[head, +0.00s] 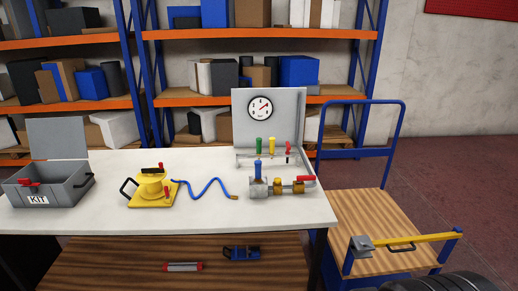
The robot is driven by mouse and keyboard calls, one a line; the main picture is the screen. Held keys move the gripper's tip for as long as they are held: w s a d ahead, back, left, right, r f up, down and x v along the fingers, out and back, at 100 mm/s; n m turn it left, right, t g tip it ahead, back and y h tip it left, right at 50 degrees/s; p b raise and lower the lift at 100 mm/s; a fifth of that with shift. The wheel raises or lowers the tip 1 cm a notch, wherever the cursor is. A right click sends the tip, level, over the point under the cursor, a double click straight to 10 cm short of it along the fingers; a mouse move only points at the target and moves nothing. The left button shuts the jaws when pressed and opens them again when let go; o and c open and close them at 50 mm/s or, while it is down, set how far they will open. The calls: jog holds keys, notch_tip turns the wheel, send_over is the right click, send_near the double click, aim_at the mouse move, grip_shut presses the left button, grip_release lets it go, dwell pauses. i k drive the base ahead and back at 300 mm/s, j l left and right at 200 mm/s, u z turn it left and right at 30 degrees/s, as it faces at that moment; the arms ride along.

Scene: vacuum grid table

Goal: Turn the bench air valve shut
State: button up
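A metal pipe assembly with brass fittings (278,187) sits at the right end of the white bench. A red lever (306,178) lies roughly level at its right end, pointing right along the pipe. A blue upright handle (258,169) stands at its left end. I cannot tell for sure which of these is the bench air valve; the red lever looks like a valve handle. A round pressure gauge (260,108) on the grey back panel has a red needle pointing to the upper right. My gripper is not visible; only a dark part of me shows at the bottom right.
Green (258,145), yellow (272,145) and red (288,148) handles stand in a rack behind. A blue hose (205,188) runs from a yellow device (152,188). A grey kit box (48,184) is at left. A cart (375,215) with a yellow-barred tool (420,239) stands right.

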aim_at(312, 177)
jog(key=i+j, duration=0.1)
jog(key=i, duration=0.5)
jog(key=i+j, duration=0.15)
jog(key=i, duration=0.5)
jog(key=l+z, duration=0.05)
